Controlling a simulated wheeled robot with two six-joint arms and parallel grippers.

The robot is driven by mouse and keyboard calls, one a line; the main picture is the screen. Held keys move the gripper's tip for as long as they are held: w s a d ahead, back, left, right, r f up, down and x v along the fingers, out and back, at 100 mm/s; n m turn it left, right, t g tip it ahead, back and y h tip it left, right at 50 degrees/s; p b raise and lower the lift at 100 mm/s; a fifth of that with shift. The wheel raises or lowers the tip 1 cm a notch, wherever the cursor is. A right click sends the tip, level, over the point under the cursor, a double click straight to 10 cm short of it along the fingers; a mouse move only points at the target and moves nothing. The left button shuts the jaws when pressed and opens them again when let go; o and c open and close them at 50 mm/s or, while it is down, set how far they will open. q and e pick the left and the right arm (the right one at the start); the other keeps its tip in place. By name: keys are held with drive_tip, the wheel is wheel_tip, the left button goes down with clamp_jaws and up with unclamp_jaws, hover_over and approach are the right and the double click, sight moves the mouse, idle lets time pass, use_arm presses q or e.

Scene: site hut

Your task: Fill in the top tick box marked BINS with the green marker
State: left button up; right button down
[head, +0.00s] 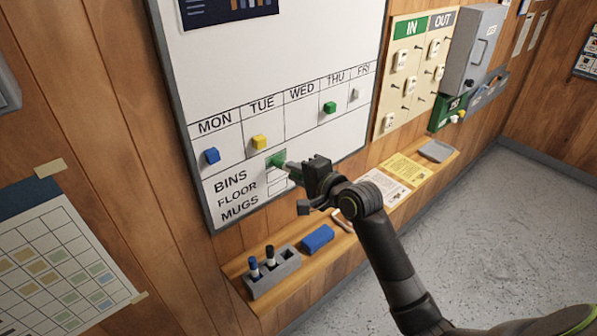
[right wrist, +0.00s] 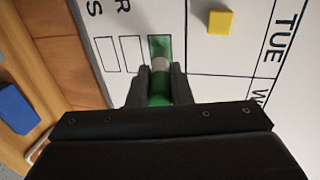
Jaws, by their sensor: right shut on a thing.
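My right gripper (head: 293,171) is shut on the green marker (head: 287,166), in front of the whiteboard. In the right wrist view the marker (right wrist: 160,88) sits between the two fingers of the right gripper (right wrist: 160,86), its tip end pointing at the board. The top tick box (head: 276,159) beside the word BINS (head: 231,180) shows green fill; in the right wrist view this box (right wrist: 160,46) is largely green. The boxes for FLOOR and MUGS are white in the right wrist view (right wrist: 131,50). Whether the tip touches the board is hard to tell. My left gripper is not in view.
The whiteboard (head: 213,83) carries weekday columns with coloured magnets, including a yellow one (head: 258,142) near the boxes. Below it, a wooden ledge (head: 235,267) holds a grey pen holder (head: 273,279) with markers, a blue eraser (head: 317,239) and papers.

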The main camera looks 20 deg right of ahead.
drive_tip(key=shift+s+a, duration=0.15)
drive_tip(key=shift+a, duration=0.2)
drive_tip(key=shift+s+d, duration=0.35)
drive_tip(key=shift+s, duration=0.3)
drive_tip(key=shift+s+d, duration=0.3)
drive_tip(key=shift+s, duration=0.6)
drive_tip(key=shift+s+d, duration=0.3)
drive_tip(key=shift+s, duration=0.6)
drive_tip(key=shift+s+d, duration=0.3)
drive_tip(key=shift+s, duration=0.6)
drive_tip(key=shift+w, duration=0.1)
